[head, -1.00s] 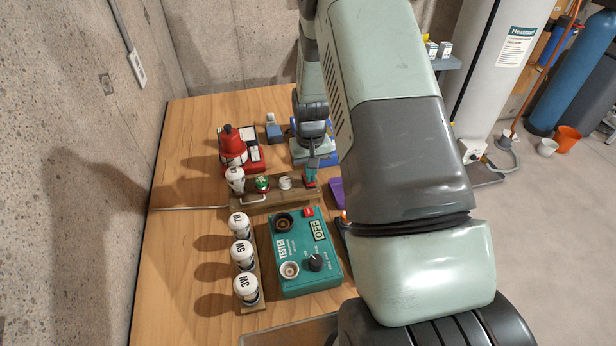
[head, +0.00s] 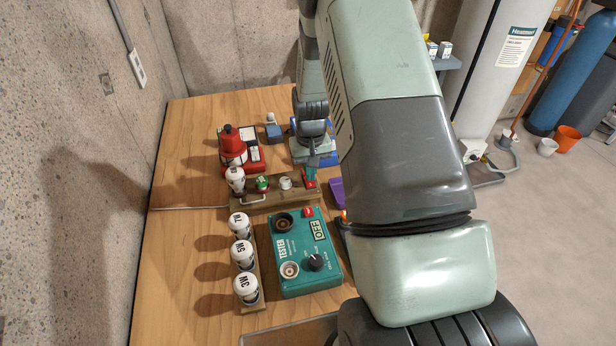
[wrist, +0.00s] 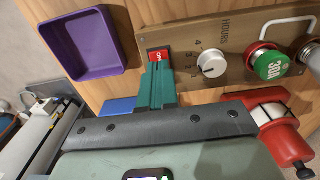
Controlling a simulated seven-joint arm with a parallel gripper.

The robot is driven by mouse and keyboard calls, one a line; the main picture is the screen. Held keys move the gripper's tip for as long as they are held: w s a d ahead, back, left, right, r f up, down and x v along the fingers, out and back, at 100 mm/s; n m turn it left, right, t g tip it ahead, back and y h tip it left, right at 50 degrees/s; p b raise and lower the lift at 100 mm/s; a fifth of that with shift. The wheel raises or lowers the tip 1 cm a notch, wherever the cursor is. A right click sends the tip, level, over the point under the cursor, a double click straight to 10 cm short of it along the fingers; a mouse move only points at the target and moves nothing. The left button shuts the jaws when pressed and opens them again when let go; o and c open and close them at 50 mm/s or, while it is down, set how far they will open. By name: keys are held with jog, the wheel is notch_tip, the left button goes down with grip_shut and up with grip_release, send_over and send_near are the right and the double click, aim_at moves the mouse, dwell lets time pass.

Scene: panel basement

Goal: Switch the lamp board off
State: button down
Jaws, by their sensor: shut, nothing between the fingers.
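The lamp board (head: 290,196) is a brown wooden strip on the table. In the wrist view the board (wrist: 226,35) reads "HOURS" beside the numbered dial (wrist: 211,64); the red switch (wrist: 159,55) shows white lettering that looks like "ON". My gripper (wrist: 157,68) is shut and empty, its teal fingertips right at the switch's edge; I cannot tell whether they touch. Whether the bulb is lit is unclear.
A green tester box (head: 303,255) and a rack of white bulbs (head: 242,253) stand in front of the board. A red device (head: 235,150) stands behind its left end. A purple tray (wrist: 88,45) lies beside the switch end. A concrete wall bounds the left.

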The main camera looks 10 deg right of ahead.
jog(key=shift+r, duration=2.85)
jog(key=s+a+r+t, duration=0.1)
jog(key=s+r, duration=0.4)
jog(key=r, duration=0.6)
jog(key=s+a+r+t, duration=0.2)
jog(key=s+r, duration=0.2)
jog(key=r, duration=0.8)
jog(key=s+r+t, duration=0.1)
jog(key=s+r, duration=0.1)
jog(key=s, duration=0.4)
jog(key=s+r, duration=0.3)
jog(key=s, duration=0.4)
jog(key=s+a+r+t, duration=0.1)
jog(key=s+r, duration=0.2)
jog(key=s, duration=0.4)
jog(key=shift+r+t, duration=0.25)
jog(key=shift+t, duration=0.05)
jog(key=c, duration=1.8)
grip_release()
jog(key=shift+w+a, duration=0.1)
jog(key=shift+c, duration=0.2)
